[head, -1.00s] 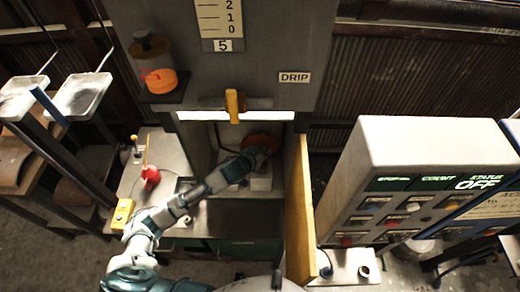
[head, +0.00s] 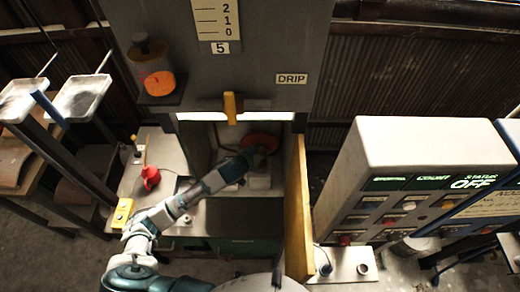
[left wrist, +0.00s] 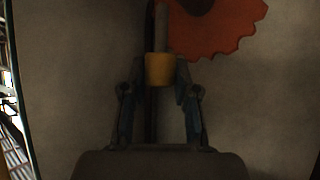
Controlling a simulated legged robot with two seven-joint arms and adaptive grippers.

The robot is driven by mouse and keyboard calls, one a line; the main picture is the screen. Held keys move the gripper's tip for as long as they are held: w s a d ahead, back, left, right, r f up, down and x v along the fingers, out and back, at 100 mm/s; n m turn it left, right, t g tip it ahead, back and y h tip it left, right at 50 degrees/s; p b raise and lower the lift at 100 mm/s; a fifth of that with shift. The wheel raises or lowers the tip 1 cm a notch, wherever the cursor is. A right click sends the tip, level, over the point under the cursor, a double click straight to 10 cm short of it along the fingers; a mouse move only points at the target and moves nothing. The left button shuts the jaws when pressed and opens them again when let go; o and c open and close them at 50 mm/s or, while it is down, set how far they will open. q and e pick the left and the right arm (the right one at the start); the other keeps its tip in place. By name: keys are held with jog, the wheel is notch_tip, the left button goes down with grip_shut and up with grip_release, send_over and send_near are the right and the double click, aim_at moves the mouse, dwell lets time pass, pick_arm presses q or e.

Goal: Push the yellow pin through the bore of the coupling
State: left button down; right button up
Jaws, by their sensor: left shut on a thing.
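My left arm reaches into the lit recess under the DRIP sign. In the left wrist view my left gripper (left wrist: 160,82) is shut on the yellow pin (left wrist: 160,69), with its fingers on either side. A grey shaft (left wrist: 161,28) runs up from the yellow part to the top edge. A red-orange toothed wheel (left wrist: 222,30) lies just right of the shaft; it also shows in the head view (head: 260,141). The gripper is small and dark there, just below the wheel. I cannot make out the coupling's bore. My right gripper is out of view.
An open yellow door (head: 298,210) bounds the recess on the right. A yellow handle (head: 230,108) hangs above the opening. A control box (head: 420,175) stands farther right. A red object (head: 150,177) is on the left bench (head: 160,150).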

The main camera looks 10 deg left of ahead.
pick_arm(q)
jog(key=shift+a, duration=0.35)
jog(key=shift+a+f, duration=0.1)
jog(key=shift+a, duration=0.25)
jog(key=shift+d, duration=0.1)
jog(key=shift+d+p, duration=0.35)
jog(key=shift+p, duration=0.05)
jog(key=shift+d, duration=0.2)
jog(key=shift+a, duration=0.45)
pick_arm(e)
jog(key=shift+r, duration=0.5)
